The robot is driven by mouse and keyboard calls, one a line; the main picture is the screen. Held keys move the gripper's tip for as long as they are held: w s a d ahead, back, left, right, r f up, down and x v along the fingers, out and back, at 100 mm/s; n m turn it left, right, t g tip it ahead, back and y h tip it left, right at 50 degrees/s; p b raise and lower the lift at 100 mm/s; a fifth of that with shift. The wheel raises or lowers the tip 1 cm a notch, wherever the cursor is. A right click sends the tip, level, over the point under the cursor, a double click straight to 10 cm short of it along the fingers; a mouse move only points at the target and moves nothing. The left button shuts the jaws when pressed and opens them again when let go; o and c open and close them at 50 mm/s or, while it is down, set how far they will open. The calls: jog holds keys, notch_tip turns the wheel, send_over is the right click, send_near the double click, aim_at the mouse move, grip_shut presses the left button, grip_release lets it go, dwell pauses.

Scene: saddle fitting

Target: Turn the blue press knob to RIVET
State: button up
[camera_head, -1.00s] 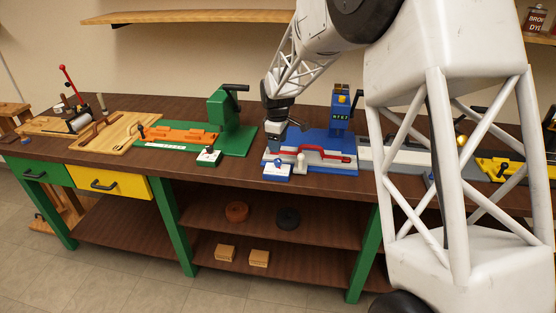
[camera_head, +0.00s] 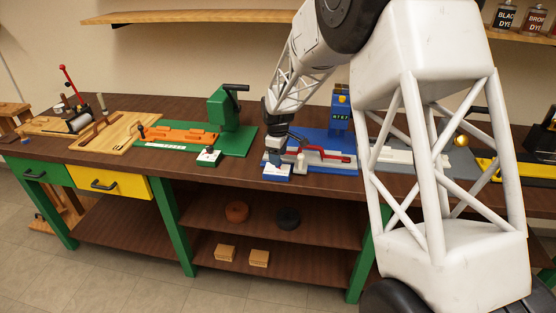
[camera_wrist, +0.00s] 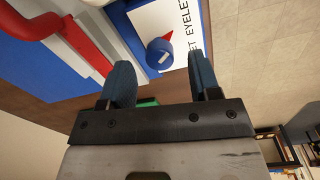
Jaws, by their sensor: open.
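The blue press knob (camera_wrist: 159,53) is round, with a white mark on it and a red pointer beside it, on a white label plate (camera_wrist: 150,18). The label reads "EYELET" and, below it, a word ending in "ET", partly hidden by a finger. The red pointer points up and right, roughly toward EYELET. My gripper (camera_wrist: 160,65) is open, with its blue fingers on either side of the knob in the picture; I cannot tell whether they touch it. In the head view my gripper (camera_head: 276,158) is over the blue control block (camera_head: 277,174), and the knob is hidden.
The blue press (camera_head: 340,112) stands just behind and right, with a red handle (camera_head: 340,157) and pale rail near my gripper. A green press (camera_head: 222,118) stands to the left. The bench front edge is close below the control block.

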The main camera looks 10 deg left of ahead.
jog(key=shift+f, duration=1.1)
jog(key=c, duration=0.9)
